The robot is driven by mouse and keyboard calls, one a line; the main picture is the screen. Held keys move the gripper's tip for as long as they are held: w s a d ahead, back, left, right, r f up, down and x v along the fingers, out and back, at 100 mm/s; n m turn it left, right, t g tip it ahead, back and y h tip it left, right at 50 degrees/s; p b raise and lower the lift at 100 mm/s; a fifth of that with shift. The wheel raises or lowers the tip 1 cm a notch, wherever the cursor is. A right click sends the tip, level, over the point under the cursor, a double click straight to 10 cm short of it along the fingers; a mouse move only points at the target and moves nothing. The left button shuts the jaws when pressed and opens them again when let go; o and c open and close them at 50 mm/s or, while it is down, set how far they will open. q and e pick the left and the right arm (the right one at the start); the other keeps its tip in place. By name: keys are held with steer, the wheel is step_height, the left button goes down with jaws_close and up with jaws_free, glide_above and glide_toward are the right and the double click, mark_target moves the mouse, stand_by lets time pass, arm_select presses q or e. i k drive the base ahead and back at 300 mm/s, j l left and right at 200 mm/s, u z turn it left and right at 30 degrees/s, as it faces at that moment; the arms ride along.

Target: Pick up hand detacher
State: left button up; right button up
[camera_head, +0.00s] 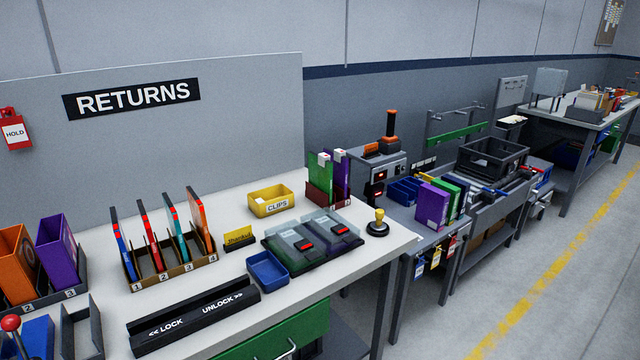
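No label marks a hand detacher, so I cannot tell for certain which thing it is. A small tool with a yellow top and a round black base (377,224) stands upright at the right end of the white-topped table (400,243). A dark upright handle with an orange top (390,126) stands on a grey machine (378,174) on the bench beyond. Neither of my grippers is in view.
Near the yellow-topped tool are two clear-lidded cases (290,241), a yellow CLIPS bin (271,201), a blue tray (267,270) and a black LOCK/UNLOCK rail (195,318). Numbered racks (172,275) stand left. The floor (480,290) at right is clear.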

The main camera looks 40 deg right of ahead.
mark_target(378, 226)
steer(key=z, duration=1.5)
